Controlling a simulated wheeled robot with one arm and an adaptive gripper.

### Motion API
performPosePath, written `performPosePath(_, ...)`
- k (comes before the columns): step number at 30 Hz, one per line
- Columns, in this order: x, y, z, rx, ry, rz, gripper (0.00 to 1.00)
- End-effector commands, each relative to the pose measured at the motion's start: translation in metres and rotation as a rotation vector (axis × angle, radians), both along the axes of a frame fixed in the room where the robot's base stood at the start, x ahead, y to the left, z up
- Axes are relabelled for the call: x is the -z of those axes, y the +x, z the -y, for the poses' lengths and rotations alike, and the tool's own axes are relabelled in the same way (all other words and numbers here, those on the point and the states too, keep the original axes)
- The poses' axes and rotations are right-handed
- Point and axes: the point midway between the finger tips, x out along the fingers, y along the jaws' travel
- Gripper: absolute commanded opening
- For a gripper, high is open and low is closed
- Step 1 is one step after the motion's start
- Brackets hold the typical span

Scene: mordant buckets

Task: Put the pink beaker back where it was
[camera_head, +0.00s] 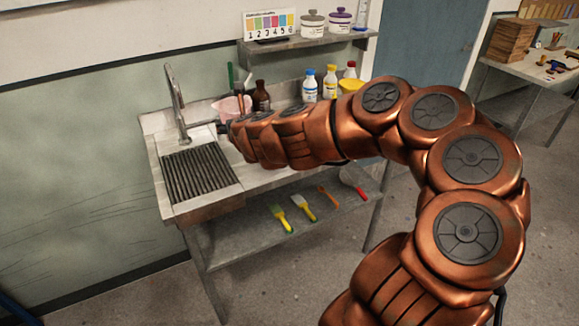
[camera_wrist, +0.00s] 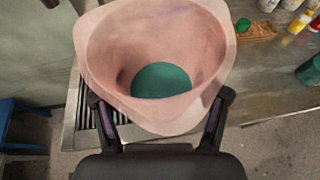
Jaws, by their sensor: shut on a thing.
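The pink beaker (camera_wrist: 155,45) fills the upper middle of the wrist view, its wide mouth facing the camera. Something dark green (camera_wrist: 161,80) shows inside it, perhaps liquid. My gripper (camera_wrist: 162,118) is shut on the beaker, one finger on each side of its near wall. In the head view a pink vessel (camera_head: 231,106), which looks like this beaker, shows by the tap beyond the end of my arm. My arm hides much of its lower part, and the gripper (camera_head: 223,128) is mostly hidden there. I cannot tell how high the beaker is above the counter.
A tap (camera_head: 178,105) and a slatted drain grille (camera_head: 200,175) are at the counter's left. A brown bottle (camera_head: 261,96), white bottles (camera_head: 309,86) and a yellow vessel (camera_head: 350,86) stand along the back. A shelf (camera_head: 305,40) hangs above. Brushes (camera_head: 303,207) lie on the lower shelf.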

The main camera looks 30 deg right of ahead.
Motion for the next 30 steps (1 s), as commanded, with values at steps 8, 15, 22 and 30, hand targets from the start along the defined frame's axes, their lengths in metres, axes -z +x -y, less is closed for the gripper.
performPosePath(8,0.038,-0.019,0.047,-0.038,0.005,0.001,0.25)
performPosePath(15,0.062,-0.041,0.080,-0.078,0.007,0.002,0.25)
performPosePath(22,0.084,-0.068,0.109,-0.116,0.008,0.003,0.25)
performPosePath(30,0.106,-0.100,0.133,-0.162,0.011,0.002,0.25)
